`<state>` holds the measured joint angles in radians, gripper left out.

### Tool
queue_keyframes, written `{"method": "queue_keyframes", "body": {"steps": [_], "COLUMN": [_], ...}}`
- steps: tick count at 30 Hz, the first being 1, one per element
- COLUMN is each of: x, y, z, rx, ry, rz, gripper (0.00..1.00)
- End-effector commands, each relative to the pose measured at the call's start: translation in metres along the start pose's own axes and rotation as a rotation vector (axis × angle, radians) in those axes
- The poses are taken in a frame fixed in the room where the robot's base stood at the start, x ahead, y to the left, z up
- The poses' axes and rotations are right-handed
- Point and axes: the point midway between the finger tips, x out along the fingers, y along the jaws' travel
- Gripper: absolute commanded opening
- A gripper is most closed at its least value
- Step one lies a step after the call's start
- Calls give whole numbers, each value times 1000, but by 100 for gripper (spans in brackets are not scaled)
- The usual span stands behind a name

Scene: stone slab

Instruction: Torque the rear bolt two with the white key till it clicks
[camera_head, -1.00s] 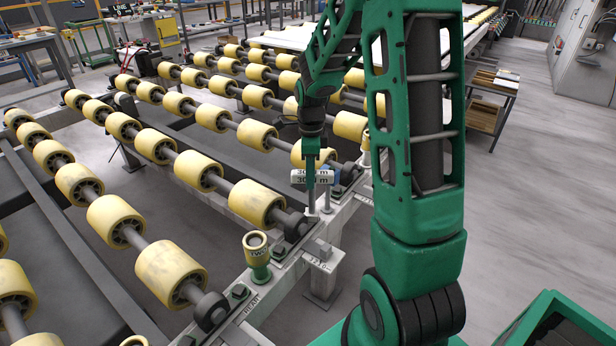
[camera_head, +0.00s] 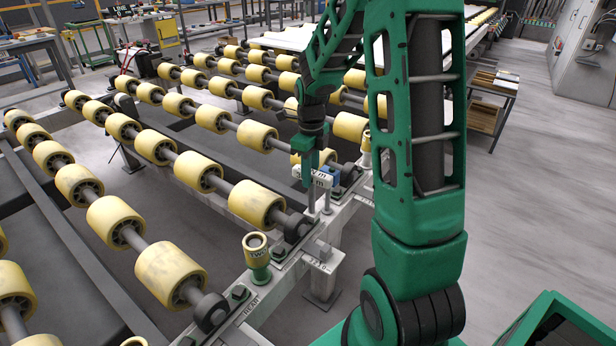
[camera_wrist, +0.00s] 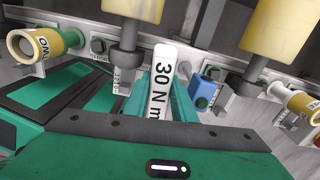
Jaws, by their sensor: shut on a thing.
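My gripper (camera_head: 311,172) is shut on the white key (camera_wrist: 161,84), which reads "30 N m". The key also shows in the head view (camera_head: 324,180), partly hidden by the fingers. A grey shaft below it reaches down toward the pale rail (camera_head: 343,216); whether it sits on a bolt head cannot be told. The yellow-and-green cup marked TWO (camera_head: 256,250) stands on the rail between dark hex bolts, near the word REAR. It also shows at the left of the wrist view (camera_wrist: 38,45).
A blue part (camera_wrist: 203,91) is close beside the key. Another yellow cup (camera_wrist: 302,103) stands farther along the rail. Yellow rollers (camera_head: 257,202) line the left side. The grey floor at the right (camera_head: 540,200) is mostly clear.

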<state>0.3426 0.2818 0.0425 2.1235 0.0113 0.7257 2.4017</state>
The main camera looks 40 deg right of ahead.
Motion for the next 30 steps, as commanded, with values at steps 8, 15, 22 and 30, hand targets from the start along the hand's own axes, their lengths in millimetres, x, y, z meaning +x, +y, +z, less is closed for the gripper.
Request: {"method": "queue_keyframes", "body": {"steps": [8, 15, 22, 30], "x": [-13, -23, -30, -31], "y": [0, 0, 0, 0], "z": [1, 1, 0, 0], "rx": [-3, -3, -2, -2], "ry": [-4, -3, -1, -1], "rz": [-2, -2, -1, -1], "gripper": [0, 0, 0, 0]}}
